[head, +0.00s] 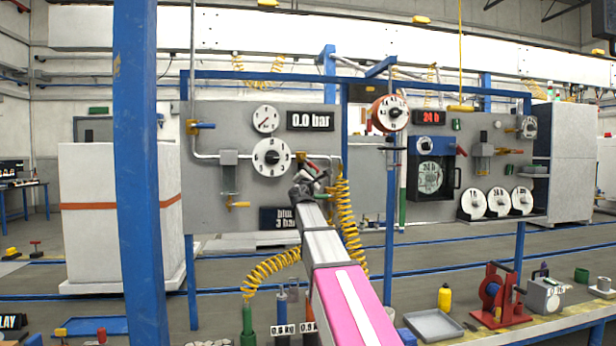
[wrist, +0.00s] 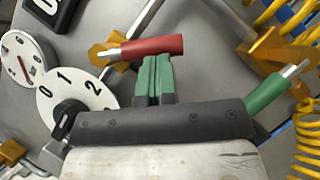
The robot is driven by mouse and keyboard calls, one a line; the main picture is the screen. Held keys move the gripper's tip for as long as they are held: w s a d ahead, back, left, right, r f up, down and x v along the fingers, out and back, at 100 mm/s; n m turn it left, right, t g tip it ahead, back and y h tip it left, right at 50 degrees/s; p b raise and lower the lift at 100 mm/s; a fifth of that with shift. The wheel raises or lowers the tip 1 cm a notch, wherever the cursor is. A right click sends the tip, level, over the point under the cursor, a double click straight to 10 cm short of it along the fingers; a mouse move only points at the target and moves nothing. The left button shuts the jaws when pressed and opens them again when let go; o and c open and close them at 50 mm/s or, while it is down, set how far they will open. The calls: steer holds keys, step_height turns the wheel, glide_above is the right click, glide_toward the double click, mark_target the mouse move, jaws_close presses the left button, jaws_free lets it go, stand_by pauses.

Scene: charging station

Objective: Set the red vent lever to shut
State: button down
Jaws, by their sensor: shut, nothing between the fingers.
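The red vent lever (wrist: 146,47) shows in the wrist view as a red handle pointing right from a brass valve body (wrist: 106,52) on a pipe. My gripper (wrist: 154,62) is shut and empty. Its green fingertips are right at the lower edge of the red handle, near its middle; I cannot tell whether they touch it. In the head view my gripper (head: 318,176) is at the left grey panel, right of the large dial, and mostly hides the lever there.
A green-handled lever (wrist: 268,92) on another brass valve is close on the right. A numbered dial (wrist: 82,88) and a gauge (wrist: 22,62) are at left. Yellow coiled hoses (head: 347,225) hang beside my arm.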

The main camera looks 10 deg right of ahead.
steer(key=shift+d+r, duration=0.35)
steer(key=shift+d, duration=0.2)
steer(key=shift+d+r, duration=0.3)
steer(key=shift+d, duration=0.25)
steer(key=shift+d+r, duration=0.65)
steer(key=shift+r, duration=0.35)
steer(key=shift+s, duration=0.1)
steer(key=v, duration=1.1)
steer(key=s+d+f+m+g, duration=0.2)
steer(key=f+m+g, duration=0.2)
steer(key=f, duration=0.8)
steer(key=s+d+f+m+g, duration=0.1)
steer(key=s+f+m+g, duration=0.3)
steer(key=f, duration=0.8)
steer(key=w+d+f+m+g, duration=0.1)
steer(key=d+f+m+g, duration=0.3)
steer(key=f, duration=0.9)
steer(key=s+a+f+m+g+y, duration=0.3)
steer(key=s+f, duration=0.4)
steer(key=f, duration=0.2)
steer(key=s+a+f+m+g+y, duration=0.3)
steer(key=s+f, duration=0.4)
steer(key=f, duration=0.3)
steer(key=s+a+f+m+g+y, duration=0.2)
steer(key=s+a+f, duration=0.3)
steer(key=s+f, duration=0.3)
steer(key=shift+f+m+g+y, duration=0.4)
steer(key=shift+f+m+y, duration=0.25)
steer(key=shift+m, duration=0.15)
